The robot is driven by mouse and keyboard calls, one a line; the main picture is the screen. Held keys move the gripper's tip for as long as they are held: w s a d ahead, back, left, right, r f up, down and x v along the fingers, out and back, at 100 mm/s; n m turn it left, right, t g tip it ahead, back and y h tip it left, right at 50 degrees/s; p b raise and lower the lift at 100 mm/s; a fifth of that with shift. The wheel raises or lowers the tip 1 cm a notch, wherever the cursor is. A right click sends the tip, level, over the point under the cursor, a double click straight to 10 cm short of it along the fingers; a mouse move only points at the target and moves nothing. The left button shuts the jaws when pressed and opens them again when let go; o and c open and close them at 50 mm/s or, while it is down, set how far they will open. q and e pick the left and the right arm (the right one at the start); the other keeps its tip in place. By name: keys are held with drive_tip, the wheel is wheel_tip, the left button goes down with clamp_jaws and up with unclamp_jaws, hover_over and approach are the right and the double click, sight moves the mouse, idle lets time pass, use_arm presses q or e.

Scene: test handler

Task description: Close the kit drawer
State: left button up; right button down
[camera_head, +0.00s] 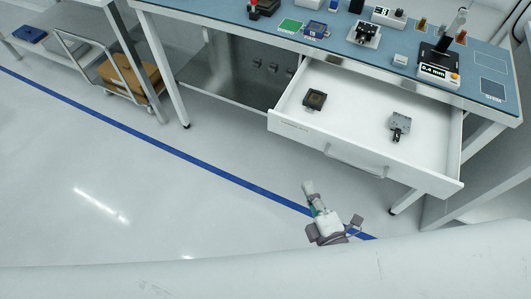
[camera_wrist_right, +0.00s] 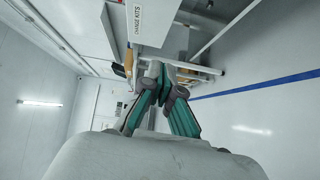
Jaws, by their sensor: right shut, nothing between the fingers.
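The kit drawer (camera_head: 300,138) is white and stands pulled out from under the blue-topped bench. It has a bar handle (camera_head: 356,160) on its front. A dark square part (camera_head: 315,99) and a grey metal part (camera_head: 399,124) lie inside. In the right wrist view the drawer front (camera_wrist_right: 148,22) shows a "CHANGE KITS" label at the top. My right gripper (camera_head: 309,188) is shut and empty, in front of the drawer and apart from its handle in the head view. Its teal fingers (camera_wrist_right: 160,74) show in the wrist view. My left gripper is not in view.
The bench top (camera_head: 340,43) carries several small devices and coloured pads, with a gauge stand (camera_head: 440,62) at the right. A cart (camera_head: 108,68) with a brown box stands at the left. The floor (camera_head: 150,190) in front is clear, with a blue line.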

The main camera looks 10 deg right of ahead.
wheel_tip(320, 180, up, 2)
drive_tip(key=n, duration=0.1)
drive_tip(key=p, duration=0.2)
approach(294, 131)
drive_tip(key=w+a, duration=0.3)
drive_tip(key=a, duration=0.1)
drive_tip(key=shift+w+d+f, duration=0.15)
drive_tip(key=shift+w+d, duration=0.3)
drive_tip(key=shift+w, duration=0.05)
drive_tip(key=shift+w+d+f, duration=0.15)
drive_tip(key=shift+w+d, duration=0.7)
drive_tip(key=shift+w, duration=0.15)
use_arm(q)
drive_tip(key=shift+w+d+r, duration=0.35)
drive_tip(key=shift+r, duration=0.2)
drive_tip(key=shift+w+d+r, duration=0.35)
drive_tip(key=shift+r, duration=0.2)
